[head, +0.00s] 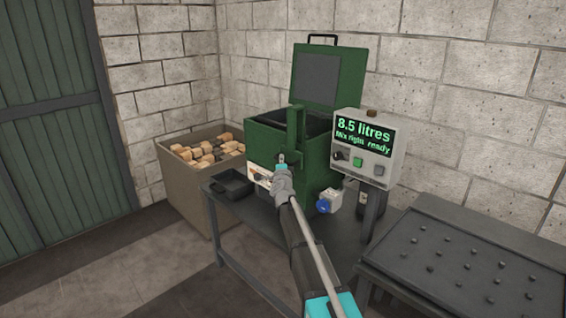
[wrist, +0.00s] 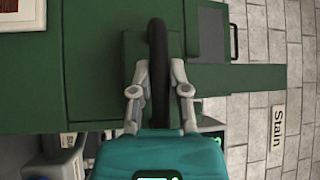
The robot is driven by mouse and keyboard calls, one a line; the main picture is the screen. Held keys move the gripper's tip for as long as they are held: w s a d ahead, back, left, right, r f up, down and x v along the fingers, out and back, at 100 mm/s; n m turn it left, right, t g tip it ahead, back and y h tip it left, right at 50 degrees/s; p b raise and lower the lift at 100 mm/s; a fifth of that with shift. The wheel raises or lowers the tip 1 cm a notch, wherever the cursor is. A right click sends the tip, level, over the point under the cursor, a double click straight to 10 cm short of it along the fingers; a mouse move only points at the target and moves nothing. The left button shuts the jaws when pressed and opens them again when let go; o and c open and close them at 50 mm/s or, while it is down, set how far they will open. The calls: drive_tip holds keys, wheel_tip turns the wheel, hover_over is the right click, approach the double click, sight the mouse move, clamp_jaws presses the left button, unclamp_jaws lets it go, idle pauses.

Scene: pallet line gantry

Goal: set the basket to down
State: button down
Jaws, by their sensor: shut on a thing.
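A green tank (head: 263,140) stands on a dark bench with its lid (head: 345,75) raised. A green upright bracket (head: 296,132) rises at its front. My gripper (head: 281,162) is at the tank's front, by this bracket. In the wrist view my gripper (wrist: 160,68) has its two fingers closed on either side of a dark curved handle (wrist: 158,35), which stands out in front of green metal. I cannot tell from these views how high the basket sits; the inside of the tank is mostly dark and hidden.
A control box (head: 370,147) reads "8.5 litres, Mix right, ready". A black tray (head: 231,184) lies on the bench (head: 240,215). A crate of wooden blocks (head: 178,195) stands left. A studded dark table (head: 455,262) stands right. A "Stain" sign (wrist: 278,129) is on the wall.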

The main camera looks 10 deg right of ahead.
drive_tip(key=shift+f, duration=0.15)
wheel_tip(320, 180, down, 13)
drive_tip(key=b, duration=1.3)
drive_tip(key=shift+s, duration=0.15)
drive_tip(key=c, duration=0.7)
unclamp_jaws()
drive_tip(key=shift+f, duration=0.2)
drive_tip(key=shift+o, duration=0.5)
drive_tip(key=shift+r, duration=0.1)
